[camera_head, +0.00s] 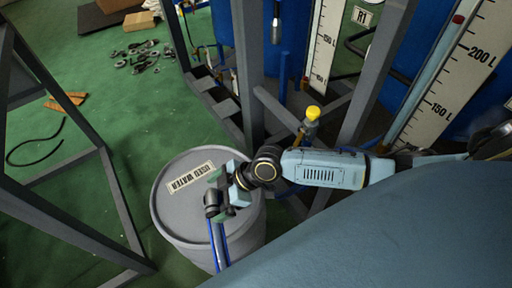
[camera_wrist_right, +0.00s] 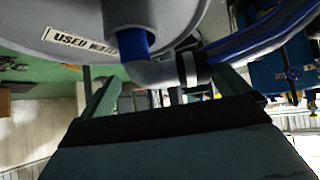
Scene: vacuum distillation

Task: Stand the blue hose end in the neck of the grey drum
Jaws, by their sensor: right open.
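The grey drum (camera_head: 172,213) stands below my right arm, with a "USED WATER" label on its lid; it also fills the top of the right wrist view (camera_wrist_right: 190,12). My left gripper is out of view.
Grey frame posts (camera_head: 247,70) and blue tanks (camera_head: 345,40) stand behind the drum. A yellow-capped valve (camera_head: 312,114) is close to my right arm. A grey frame (camera_head: 110,185) stands at left, with open green floor (camera_head: 95,130) between.

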